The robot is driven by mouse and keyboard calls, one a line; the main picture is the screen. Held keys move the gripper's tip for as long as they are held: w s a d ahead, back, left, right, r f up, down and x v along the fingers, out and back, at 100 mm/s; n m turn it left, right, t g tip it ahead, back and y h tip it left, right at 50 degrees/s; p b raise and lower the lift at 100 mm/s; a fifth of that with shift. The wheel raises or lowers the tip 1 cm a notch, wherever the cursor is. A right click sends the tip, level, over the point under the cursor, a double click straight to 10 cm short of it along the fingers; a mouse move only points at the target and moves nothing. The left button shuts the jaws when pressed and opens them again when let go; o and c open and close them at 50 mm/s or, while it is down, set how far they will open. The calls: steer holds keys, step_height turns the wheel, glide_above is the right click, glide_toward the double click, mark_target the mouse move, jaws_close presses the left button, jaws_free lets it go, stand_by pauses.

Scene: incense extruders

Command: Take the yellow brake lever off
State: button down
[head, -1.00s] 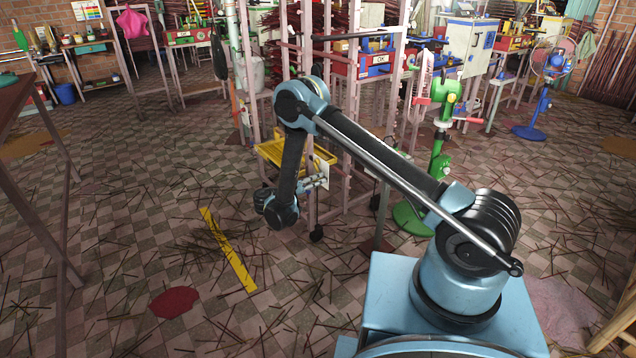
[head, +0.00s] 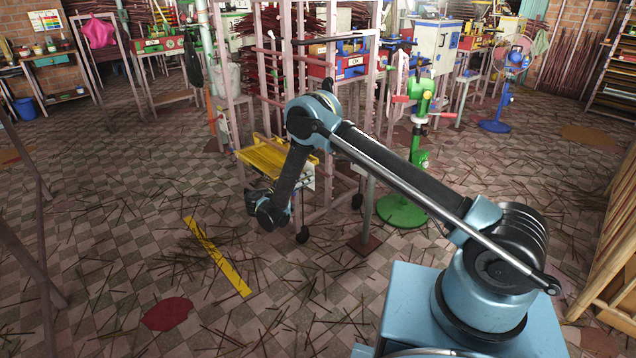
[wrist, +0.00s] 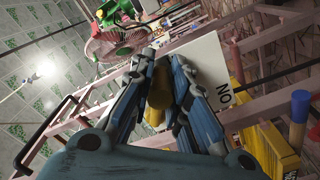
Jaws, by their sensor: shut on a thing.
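The yellow brake lever (wrist: 155,114) shows in the wrist view as a short yellow rod between the blue fingers of my gripper (wrist: 162,72). The fingers are closed around it and hide part of it. Just behind is a white plate (wrist: 207,72) with black lettering, of which "NO" reads in this turned view. In the head view the white plate (head: 308,177) is on the low front side of the pink rack (head: 330,203). My forearm hides the fingers and lever there.
A yellow slatted tray (head: 262,157) sits low on the rack, close to my wrist. A green stand (head: 402,211) is just right of the rack. A yellow floor strip (head: 217,258), a red patch (head: 167,314) and scattered sticks lie on the tiles. A wooden frame (head: 612,245) stands at right.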

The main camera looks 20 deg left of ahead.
steer(key=shift+w+d+r, duration=0.2)
steer(key=shift+w+d, duration=0.05)
steer(key=shift+w, duration=0.2)
steer(key=c, duration=1.5)
jaws_free()
steer(key=shift+d, duration=0.1)
steer(key=v, duration=1.2)
